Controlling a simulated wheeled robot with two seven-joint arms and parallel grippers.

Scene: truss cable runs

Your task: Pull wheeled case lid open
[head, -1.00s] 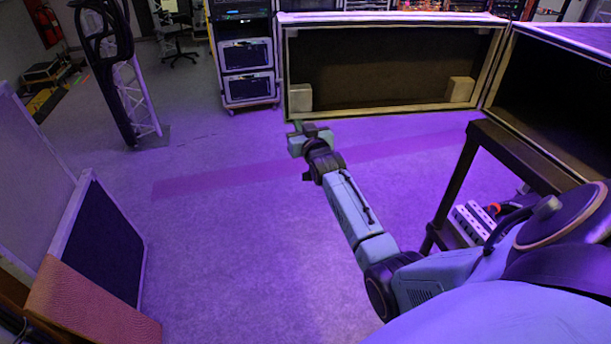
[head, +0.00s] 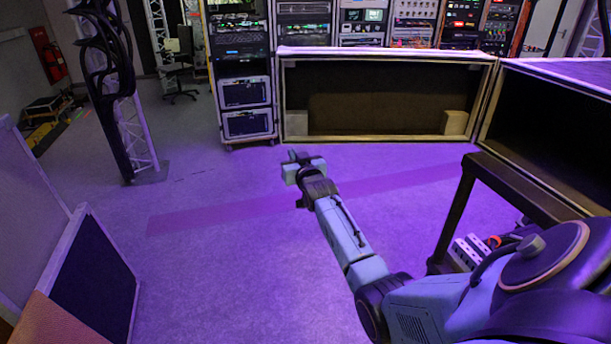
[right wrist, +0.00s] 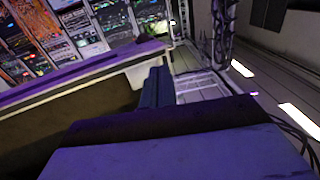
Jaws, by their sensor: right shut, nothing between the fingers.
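A long, low case (head: 388,54) with a pale rim and a dark, hollow front stands at the back; pale blocks sit in its lower corners. I cannot tell which part is the lid. It also fills the left of the right wrist view (right wrist: 75,72). My right gripper (head: 291,157) is shut and empty, held out over the floor in front of the case's left end, apart from it in the head view. Its fingers, seen from behind, show together in the right wrist view (right wrist: 158,88). My left gripper is not in view.
A tall equipment rack (head: 244,100) stands left of the case. A second dark, open box (head: 545,115) and a dark frame (head: 535,182) are at right. A truss with black cables (head: 105,85) and an upright panel (head: 90,285) are at left. The middle floor is clear.

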